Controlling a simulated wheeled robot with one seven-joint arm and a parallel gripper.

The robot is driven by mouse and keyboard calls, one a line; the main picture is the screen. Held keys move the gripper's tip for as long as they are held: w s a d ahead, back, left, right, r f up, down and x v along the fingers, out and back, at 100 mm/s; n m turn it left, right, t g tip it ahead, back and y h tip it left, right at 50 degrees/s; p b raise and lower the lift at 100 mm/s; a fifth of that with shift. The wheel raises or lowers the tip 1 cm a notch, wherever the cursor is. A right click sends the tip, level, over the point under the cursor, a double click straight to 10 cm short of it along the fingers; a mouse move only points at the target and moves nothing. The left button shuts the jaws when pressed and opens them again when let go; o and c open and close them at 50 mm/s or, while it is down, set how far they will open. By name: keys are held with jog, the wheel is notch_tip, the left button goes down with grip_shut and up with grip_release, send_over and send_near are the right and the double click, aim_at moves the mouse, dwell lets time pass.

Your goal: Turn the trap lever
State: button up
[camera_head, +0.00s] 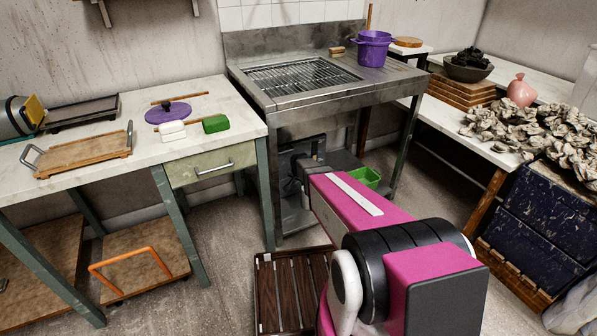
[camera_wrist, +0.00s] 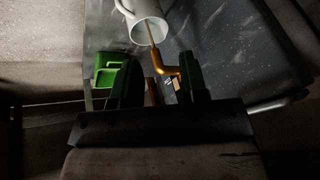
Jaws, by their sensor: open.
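The trap lever (camera_wrist: 160,66) is a brass-coloured bent handle in the wrist view. It joins a thin rod that meets a white cylindrical trap body (camera_wrist: 149,29). My gripper (camera_wrist: 160,65) is open, its two dark green fingers apart on either side of the lever's bent part. The lever shows in the gap, nearer the right finger; I cannot tell whether they touch. In the head view my magenta arm reaches under the metal sink (camera_head: 300,103). The lever and my fingertips are hidden there.
A green bin (camera_head: 366,177) stands under the sink and also shows in the wrist view (camera_wrist: 106,72). Sink legs and a green-legged table (camera_head: 180,220) flank my arm. A slatted wooden mat (camera_head: 290,290) lies on the floor. A low bench (camera_head: 455,125) stands right.

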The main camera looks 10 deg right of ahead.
jog(key=w, duration=0.5)
jog(key=w+f, duration=0.1)
jog(key=w, duration=0.2)
jog(key=shift+w+d, duration=0.15)
jog(key=shift+d, duration=0.25)
grip_shut()
